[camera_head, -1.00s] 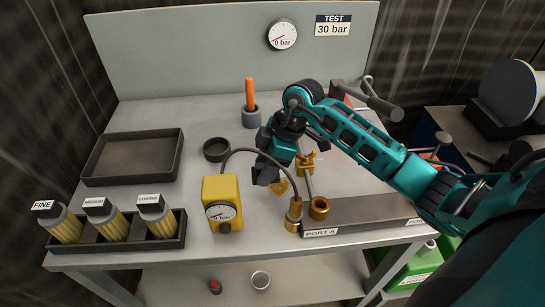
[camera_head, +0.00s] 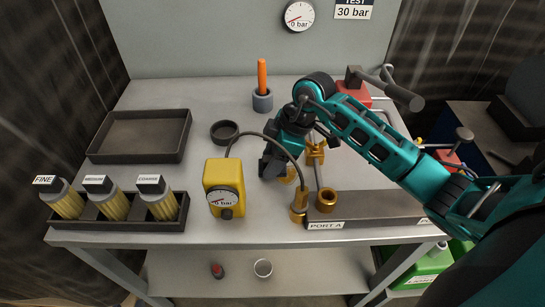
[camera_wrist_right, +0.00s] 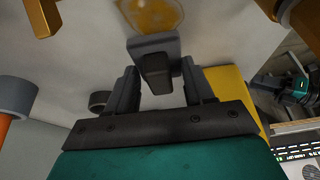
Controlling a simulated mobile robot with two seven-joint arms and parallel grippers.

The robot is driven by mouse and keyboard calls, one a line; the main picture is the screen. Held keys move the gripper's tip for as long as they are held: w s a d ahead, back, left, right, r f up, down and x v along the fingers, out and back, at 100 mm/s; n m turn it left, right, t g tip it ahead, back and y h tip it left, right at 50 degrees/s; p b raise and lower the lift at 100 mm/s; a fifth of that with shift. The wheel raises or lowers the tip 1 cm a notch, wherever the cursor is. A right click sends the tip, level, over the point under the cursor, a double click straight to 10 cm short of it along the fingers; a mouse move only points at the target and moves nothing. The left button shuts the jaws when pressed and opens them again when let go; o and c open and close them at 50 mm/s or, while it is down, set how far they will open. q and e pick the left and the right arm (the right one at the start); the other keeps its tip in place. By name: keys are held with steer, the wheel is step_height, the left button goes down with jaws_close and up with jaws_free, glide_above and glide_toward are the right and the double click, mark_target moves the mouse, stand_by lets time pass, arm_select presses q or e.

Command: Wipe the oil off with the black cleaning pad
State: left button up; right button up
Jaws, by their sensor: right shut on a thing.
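An amber oil patch (camera_head: 289,177) lies on the grey bench top, partly hidden behind my right gripper in the head view. It also shows at the top of the right wrist view (camera_wrist_right: 150,14). My right gripper (camera_head: 272,163) is low over the bench beside the oil. In the right wrist view my right gripper (camera_wrist_right: 158,80) is shut on the black cleaning pad (camera_wrist_right: 153,46), whose far edge overlaps the near edge of the oil. Whether the pad touches the bench I cannot tell. My left gripper is not in view.
The yellow pump (camera_head: 224,186) and its black hose stand close left of the gripper. Brass fittings (camera_head: 327,199) on the Port A block are to the right. A black ring (camera_head: 224,131), a grey cup (camera_head: 262,101) with an orange handle, an empty tray (camera_head: 139,154) and labelled cartridges (camera_head: 109,206) surround the area.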

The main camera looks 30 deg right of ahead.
steer(key=shift+f+b, duration=0.4)
steer(key=shift+f, duration=0.5)
